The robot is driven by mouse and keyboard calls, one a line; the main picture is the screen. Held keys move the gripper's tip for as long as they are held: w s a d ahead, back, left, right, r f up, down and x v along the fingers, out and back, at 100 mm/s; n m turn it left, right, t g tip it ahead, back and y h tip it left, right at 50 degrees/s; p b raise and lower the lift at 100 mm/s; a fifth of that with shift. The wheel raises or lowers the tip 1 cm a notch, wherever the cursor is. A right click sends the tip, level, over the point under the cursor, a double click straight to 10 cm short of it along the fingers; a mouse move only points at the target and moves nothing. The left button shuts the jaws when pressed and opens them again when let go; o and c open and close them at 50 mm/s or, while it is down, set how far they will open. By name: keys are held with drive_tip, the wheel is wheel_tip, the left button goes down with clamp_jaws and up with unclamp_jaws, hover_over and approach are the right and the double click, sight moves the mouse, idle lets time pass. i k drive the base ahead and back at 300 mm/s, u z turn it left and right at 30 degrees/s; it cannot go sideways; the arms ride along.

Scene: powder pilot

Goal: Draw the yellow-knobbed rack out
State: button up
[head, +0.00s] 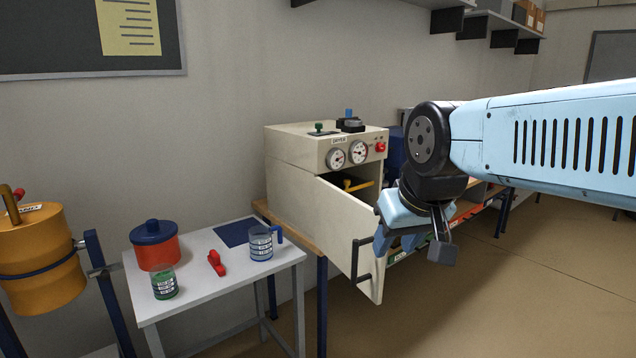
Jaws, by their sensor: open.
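The cream dryer (290,178) stands on a wooden bench with its front door (335,236) swung open towards me. Inside the dark opening a yellow bar or knob (357,184) shows, seemingly on the front of the rack. The rest of the rack is hidden by the door and the shade inside. My gripper (413,247) is open and empty. It hangs in front and to the right of the opening, pointing down, and overlaps the door's right edge in the picture. I cannot tell how near it is to the door.
The door's black handle (361,260) sticks out low on its outer face. A white side table (215,278) at left holds a red pot with a blue lid (155,247), a green-filled beaker (164,284), a red clip (216,263) and a blue-handled jug (261,243). Floor at right is clear.

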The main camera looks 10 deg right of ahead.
sight(347, 182)
drive_tip(key=u, duration=0.15)
drive_tip(key=i, duration=0.9)
drive_tip(key=z, duration=0.55)
